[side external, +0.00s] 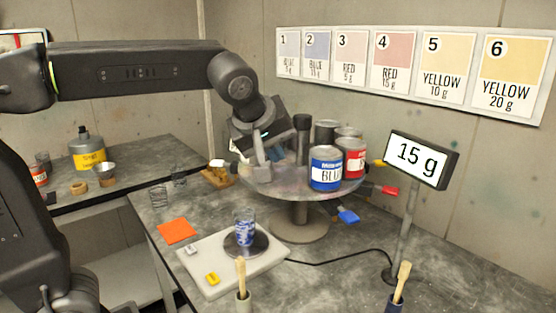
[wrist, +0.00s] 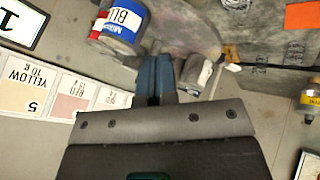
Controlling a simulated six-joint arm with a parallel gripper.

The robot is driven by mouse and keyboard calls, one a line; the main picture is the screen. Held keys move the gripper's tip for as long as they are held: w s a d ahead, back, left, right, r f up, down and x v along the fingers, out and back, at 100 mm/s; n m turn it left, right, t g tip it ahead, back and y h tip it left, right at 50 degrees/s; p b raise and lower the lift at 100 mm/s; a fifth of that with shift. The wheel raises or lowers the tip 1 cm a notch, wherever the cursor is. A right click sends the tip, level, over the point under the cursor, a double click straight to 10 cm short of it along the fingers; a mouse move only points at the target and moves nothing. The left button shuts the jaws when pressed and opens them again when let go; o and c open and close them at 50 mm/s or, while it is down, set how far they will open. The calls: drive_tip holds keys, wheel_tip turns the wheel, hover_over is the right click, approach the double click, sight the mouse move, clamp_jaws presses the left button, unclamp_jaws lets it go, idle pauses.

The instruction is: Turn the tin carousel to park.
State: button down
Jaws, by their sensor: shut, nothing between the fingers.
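The tin carousel (side external: 285,187) is a round grey turntable on a pedestal at the back of the bench. A blue tin (side external: 326,168) and a red tin (side external: 354,158) stand at its right side, with darker and grey tins behind. My gripper (side external: 262,168) is shut and empty, pointing down over the carousel's left part beside a dark upright post (side external: 302,140). I cannot tell whether it touches the carousel. The wrist view shows the blue tin (wrist: 122,22) beside my fingers. No park mark is readable.
A display reading 15 g (side external: 418,158) stands right of the carousel. In front are a white scale (side external: 210,270) with a blue-stained glass (side external: 245,228), an orange sheet (side external: 176,231) and brushes in pots (side external: 243,285). Numbered colour cards (side external: 447,70) hang on the back wall.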

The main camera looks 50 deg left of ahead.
wheel_tip(320, 180, up, 6)
drive_tip(key=w+a+f+n+h, duration=0.1)
drive_tip(key=w+a+n, duration=0.3)
drive_tip(key=a+n, duration=0.3)
drive_tip(key=w+a+n+h, duration=0.1)
drive_tip(key=w+a+n, duration=0.3)
drive_tip(key=a, duration=0.4)
drive_tip(key=s+a+n+t, duration=0.25)
drive_tip(key=a+n, duration=0.95)
drive_tip(key=a, duration=1.3)
wheel_tip(320, 180, down, 12)
drive_tip(key=w+r+x, duration=0.1)
drive_tip(key=x, duration=1.2)
drive_tip(key=shift+w+a, duration=0.2)
drive_tip(key=shift+w, duration=0.15)
drive_tip(key=shift+w, duration=0.15)
